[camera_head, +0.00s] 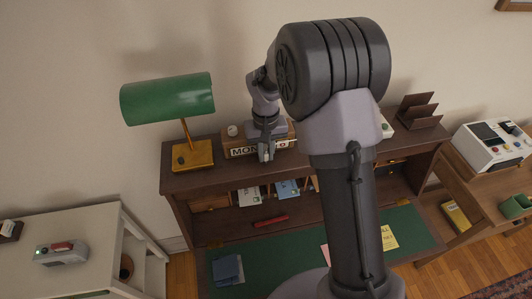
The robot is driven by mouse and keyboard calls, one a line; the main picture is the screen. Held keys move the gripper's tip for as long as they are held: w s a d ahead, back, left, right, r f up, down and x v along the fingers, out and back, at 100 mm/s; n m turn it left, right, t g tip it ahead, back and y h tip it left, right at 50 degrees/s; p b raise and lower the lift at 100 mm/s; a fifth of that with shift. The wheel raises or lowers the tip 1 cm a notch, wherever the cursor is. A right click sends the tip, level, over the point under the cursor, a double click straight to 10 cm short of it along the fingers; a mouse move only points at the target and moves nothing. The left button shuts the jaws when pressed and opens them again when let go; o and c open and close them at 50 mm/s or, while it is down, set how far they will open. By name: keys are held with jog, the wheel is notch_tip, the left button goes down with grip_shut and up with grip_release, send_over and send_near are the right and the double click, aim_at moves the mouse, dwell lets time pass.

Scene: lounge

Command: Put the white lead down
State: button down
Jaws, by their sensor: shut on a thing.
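My gripper (266,156) points down at the top of the dark wooden desk (335,163), in front of the wooden block calendar (243,150) that reads "MON". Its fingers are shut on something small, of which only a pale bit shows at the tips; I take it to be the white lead. Its shape and length are too small to make out, and I cannot tell whether it touches the desk. My arm hides part of the desk top to the right.
A green-shaded lamp (168,98) stands left of my gripper, with a small white round thing (232,130) between them. A dark letter rack (418,110) stands at the right end.

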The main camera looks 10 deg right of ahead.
jog(key=shift+f, duration=0.1)
jog(key=shift+f, duration=0.15)
jog(key=c, duration=1.4)
grip_release()
